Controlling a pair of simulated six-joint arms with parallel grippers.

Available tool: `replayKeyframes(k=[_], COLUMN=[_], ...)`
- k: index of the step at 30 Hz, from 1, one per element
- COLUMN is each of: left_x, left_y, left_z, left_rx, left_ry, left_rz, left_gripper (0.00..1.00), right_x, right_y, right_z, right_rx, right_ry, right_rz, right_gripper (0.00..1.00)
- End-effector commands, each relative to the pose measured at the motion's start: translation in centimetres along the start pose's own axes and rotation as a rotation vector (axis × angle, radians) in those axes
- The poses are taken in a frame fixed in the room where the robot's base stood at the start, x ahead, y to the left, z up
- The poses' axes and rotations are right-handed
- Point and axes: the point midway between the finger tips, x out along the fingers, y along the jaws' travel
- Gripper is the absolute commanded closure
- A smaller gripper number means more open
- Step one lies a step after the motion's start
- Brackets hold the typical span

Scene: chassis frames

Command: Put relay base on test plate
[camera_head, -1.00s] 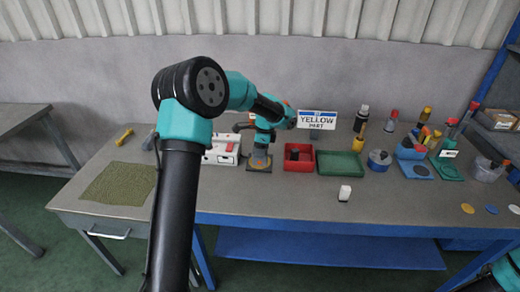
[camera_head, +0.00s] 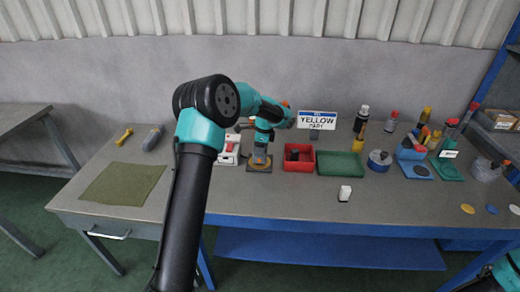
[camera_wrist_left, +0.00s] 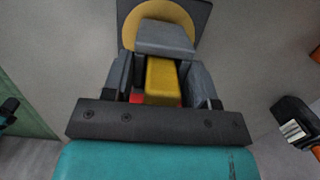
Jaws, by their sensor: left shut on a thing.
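My left gripper (camera_head: 261,152) is low over the table at the middle. In the left wrist view its fingers (camera_wrist_left: 161,80) are shut on a part with a yellow body (camera_wrist_left: 162,78) and a grey block (camera_wrist_left: 165,38) at its far end. I take this part as the relay base. The test plate, a dark square with a yellow disc, lies under and just beyond the gripper in the head view (camera_head: 259,167) and at the top of the wrist view (camera_wrist_left: 128,22). The grey block overlaps the disc in the wrist view. I cannot tell whether it touches. My right gripper is out of view.
A red box (camera_head: 299,167) with a dark item and a green tray (camera_head: 340,165) stand right of the plate. A white unit (camera_head: 229,158) is to the left. A sign reading YELLOW (camera_head: 317,121) stands behind.

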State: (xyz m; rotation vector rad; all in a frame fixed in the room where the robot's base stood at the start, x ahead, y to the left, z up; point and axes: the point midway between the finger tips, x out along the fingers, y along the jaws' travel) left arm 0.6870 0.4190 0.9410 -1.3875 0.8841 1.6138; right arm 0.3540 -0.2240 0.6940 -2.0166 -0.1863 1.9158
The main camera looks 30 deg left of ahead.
Motion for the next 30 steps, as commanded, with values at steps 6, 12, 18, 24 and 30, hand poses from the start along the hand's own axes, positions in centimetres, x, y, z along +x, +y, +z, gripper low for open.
replayKeyframes(k=[6,12,18,24,30], left_x=[0.56,0.72,0.92,0.91,0.87], left_y=[-0.04,-0.03,-0.03,-0.03,-0.03], left_z=[-0.04,-0.06,-0.09,-0.09,-0.09], left_rx=[-0.001,-0.001,-0.001,-0.001,-0.001], left_ry=[0.000,-0.001,0.000,0.000,0.000], left_rz=[-0.002,-0.001,-0.001,-0.001,-0.001], left_gripper=[0.74,0.74,0.36,0.21,0.21], right_x=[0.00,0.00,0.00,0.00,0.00], right_y=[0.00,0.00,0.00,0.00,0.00], right_z=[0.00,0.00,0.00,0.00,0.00], right_rx=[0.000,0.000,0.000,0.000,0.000], right_ry=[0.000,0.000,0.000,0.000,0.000], right_rz=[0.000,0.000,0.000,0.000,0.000], right_gripper=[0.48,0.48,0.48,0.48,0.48])
